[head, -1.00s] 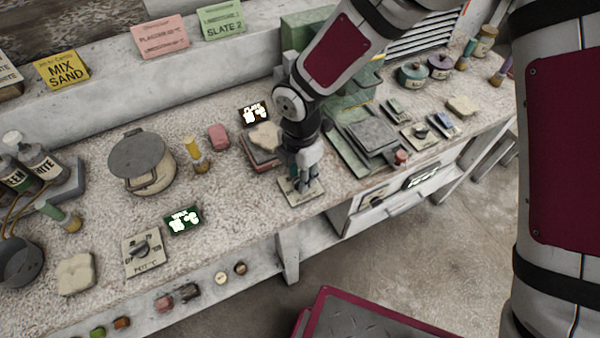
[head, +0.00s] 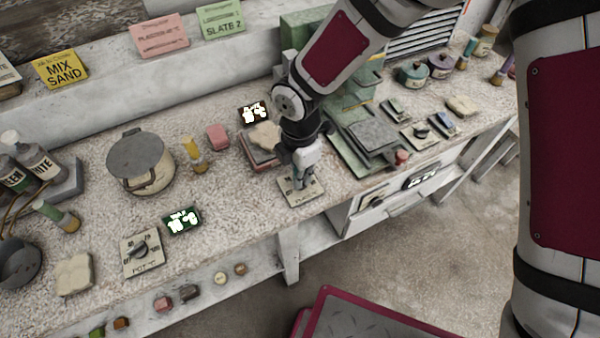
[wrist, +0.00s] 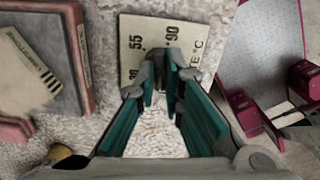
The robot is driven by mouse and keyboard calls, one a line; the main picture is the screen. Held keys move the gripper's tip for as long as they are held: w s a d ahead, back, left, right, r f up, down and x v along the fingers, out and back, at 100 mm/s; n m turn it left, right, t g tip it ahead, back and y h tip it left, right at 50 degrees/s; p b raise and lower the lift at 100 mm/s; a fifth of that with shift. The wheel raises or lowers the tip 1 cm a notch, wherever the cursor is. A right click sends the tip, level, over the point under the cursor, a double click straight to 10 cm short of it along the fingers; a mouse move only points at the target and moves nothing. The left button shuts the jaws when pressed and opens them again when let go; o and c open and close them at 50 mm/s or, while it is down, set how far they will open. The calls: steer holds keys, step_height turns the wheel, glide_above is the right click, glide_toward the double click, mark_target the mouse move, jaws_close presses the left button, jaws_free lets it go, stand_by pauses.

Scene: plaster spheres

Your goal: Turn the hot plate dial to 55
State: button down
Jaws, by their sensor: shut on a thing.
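The hot plate dial's cream panel (head: 314,190) lies flat near the front edge of the counter. In the wrist view the panel (wrist: 195,24) shows the marks 30, 55 and 90 and part of the lettering "PLATE °C". My gripper (head: 300,185) points down over this panel. In the wrist view my gripper (wrist: 164,72) has its fingertips close together at the panel's middle, shut on the dial knob. The fingers hide most of the knob, so I cannot read its pointer. A small lit display (head: 254,112) stands behind; its digits are blurred.
A red-edged slab (head: 262,163) with a pale lump on it sits just behind left of the panel. A second dial panel, marked POT °C (head: 143,252), and a lidded pot (head: 141,162) are to the left. A green press-like stand (head: 345,160) is close on the right.

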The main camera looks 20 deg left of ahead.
steer(key=m+b, duration=0.1)
steer(key=m, duration=1.2)
steer(key=shift+m, duration=0.3)
steer(key=m+p, duration=0.1)
steer(key=m, duration=0.5)
steer(key=shift+r+p, duration=0.1)
steer(key=shift+p, duration=0.25)
steer(key=m+p, duration=0.1)
steer(key=m, duration=0.2)
steer(key=shift+m, duration=0.3)
steer(key=shift+m+p, duration=0.95)
steer(key=shift+m, duration=0.45)
steer(key=shift+w, duration=0.1)
steer(key=c, duration=1.7)
jaws_free()
